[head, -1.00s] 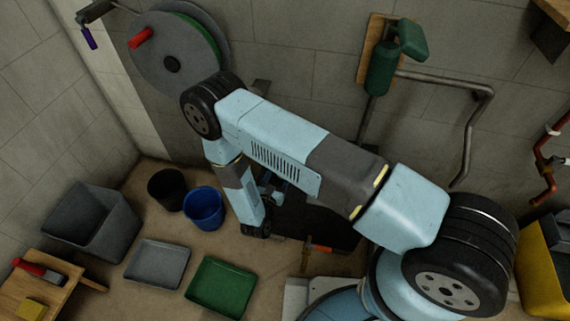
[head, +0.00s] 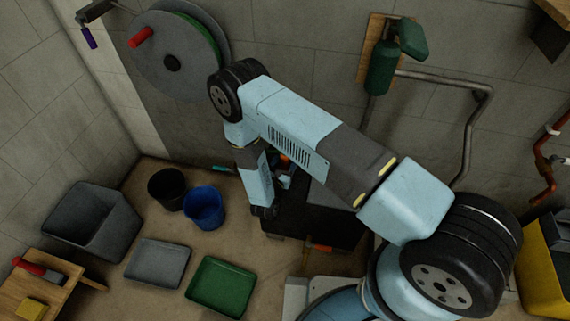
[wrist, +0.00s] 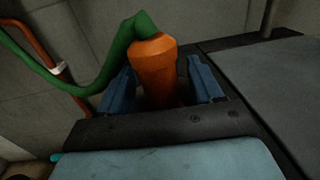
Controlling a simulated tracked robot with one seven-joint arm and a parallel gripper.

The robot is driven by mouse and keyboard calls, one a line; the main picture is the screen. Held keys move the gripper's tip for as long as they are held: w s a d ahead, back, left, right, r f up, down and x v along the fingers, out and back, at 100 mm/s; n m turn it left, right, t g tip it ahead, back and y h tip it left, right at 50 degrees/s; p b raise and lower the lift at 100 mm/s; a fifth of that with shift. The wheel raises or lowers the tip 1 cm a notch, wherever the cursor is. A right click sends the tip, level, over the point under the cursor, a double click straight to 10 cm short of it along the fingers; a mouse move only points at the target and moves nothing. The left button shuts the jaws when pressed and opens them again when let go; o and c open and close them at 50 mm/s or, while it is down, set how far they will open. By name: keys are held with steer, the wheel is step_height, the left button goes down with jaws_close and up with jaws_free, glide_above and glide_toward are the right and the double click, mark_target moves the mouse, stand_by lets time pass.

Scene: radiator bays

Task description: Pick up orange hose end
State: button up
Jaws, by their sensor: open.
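The orange hose end (wrist: 154,68) stands in the middle of the wrist view, joined at its top to a green hose (wrist: 95,85) that curves off to the left. My gripper (wrist: 161,75) is open, with one blue finger to the left and one to the right of the orange hose end. I cannot tell whether either finger touches it. The lower part of the hose end is hidden behind my gripper's dark body. In the head view, a small orange patch (head: 284,158) shows beside my gripper (head: 285,181), mostly hidden by my arm.
A dark box (head: 325,217) is below and right of my gripper. Black (head: 166,188) and blue (head: 204,208) buckets stand to the left, with grey (head: 158,263) and green (head: 221,286) trays nearer. A hose reel (head: 172,62) and bent pipe (head: 468,140) are on the wall.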

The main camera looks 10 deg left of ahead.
steer(key=c, duration=1.2)
